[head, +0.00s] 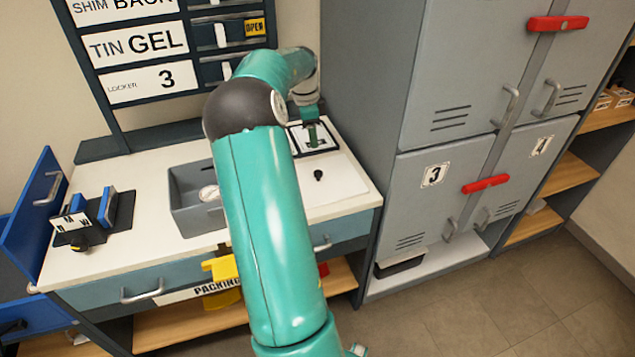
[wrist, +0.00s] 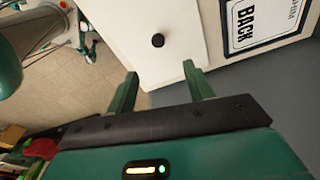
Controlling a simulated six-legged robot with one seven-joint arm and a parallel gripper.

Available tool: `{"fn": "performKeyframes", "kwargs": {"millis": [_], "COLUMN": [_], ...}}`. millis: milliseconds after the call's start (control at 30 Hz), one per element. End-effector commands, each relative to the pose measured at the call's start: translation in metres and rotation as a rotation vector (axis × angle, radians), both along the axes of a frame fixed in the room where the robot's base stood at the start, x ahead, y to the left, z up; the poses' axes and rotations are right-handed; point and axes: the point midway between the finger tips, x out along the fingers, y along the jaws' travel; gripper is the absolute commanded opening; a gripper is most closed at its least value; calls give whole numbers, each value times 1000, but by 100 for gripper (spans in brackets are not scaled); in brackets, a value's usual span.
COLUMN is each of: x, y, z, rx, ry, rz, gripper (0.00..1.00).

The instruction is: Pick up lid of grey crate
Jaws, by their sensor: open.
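The lid (head: 335,182) is a pale flat panel with a black knob (head: 318,175), lying on the white bench to the right of the open grey crate (head: 183,217). In the wrist view the lid (wrist: 130,25) lies beyond my fingertips, with its knob (wrist: 158,40) roughly in line with the gap between them. My gripper (head: 312,138) is over the back right of the bench, behind the knob in the head view. Its green fingers (wrist: 160,72) are apart and empty. My arm hides part of the crate's right side.
A round gauge (head: 209,193) sits in the crate. A dark-framed card (head: 313,138) lies by my gripper; its word BACK (wrist: 265,20) shows in the wrist view. Grey lockers (head: 440,190) rise right of the bench. A blue-block fixture (head: 95,215) stands at left.

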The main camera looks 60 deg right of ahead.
Motion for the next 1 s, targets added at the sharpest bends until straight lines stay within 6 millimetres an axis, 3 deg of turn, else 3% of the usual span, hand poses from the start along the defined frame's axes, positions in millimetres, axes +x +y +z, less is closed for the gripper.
{"fn": "performKeyframes", "kwargs": {"millis": [400, 667, 1000], "x": [-7, -9, -14], "y": [-4, -5, -5], "z": [-70, -90, -134], "rx": [2, 1, 1], "ry": [2, 2, 0], "rz": [-2, 0, -1], "gripper": [52, 52, 52]}}
